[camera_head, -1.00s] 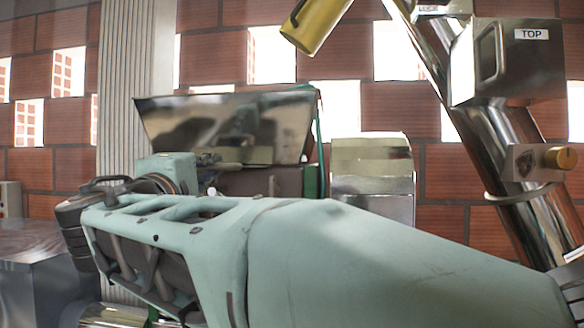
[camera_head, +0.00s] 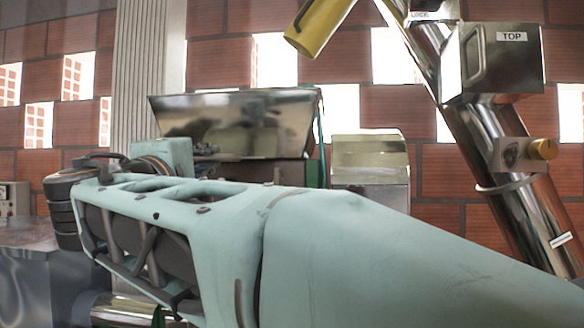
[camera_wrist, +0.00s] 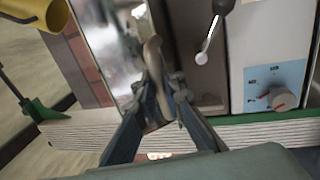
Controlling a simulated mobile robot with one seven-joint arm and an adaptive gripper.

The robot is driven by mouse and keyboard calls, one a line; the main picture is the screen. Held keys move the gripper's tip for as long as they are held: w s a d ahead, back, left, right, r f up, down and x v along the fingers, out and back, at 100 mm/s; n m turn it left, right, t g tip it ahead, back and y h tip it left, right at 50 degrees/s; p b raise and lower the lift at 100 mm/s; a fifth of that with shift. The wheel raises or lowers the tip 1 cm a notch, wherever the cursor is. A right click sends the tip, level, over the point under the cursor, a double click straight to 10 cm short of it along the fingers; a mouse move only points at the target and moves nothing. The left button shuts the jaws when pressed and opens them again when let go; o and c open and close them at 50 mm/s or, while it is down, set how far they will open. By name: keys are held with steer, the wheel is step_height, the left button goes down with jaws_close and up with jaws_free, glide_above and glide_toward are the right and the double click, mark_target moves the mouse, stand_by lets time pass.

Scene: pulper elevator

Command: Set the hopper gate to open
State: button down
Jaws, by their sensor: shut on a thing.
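The shiny metal hopper (camera_head: 235,105) stands behind my arm in the head view, against the brick wall. In the wrist view my gripper (camera_wrist: 165,88) is shut on a brownish, slim upright handle (camera_wrist: 152,55), beside a reflective metal plate (camera_wrist: 108,40). I cannot tell how far the gate is open. In the head view my arm hides the gripper and the lower front of the hopper.
A lever with a dark grip (camera_wrist: 222,6) and a control panel with a red-marked knob (camera_wrist: 278,98) sit to the right in the wrist view. A slanted steel elevator tube (camera_head: 510,180) and a yellow spout (camera_head: 320,22) flank the hopper.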

steer(key=shift+f, duration=0.1)
steer(key=c, duration=2)
jaws_free()
steer(key=shift+s, duration=0.25)
steer(key=shift+w, duration=0.1)
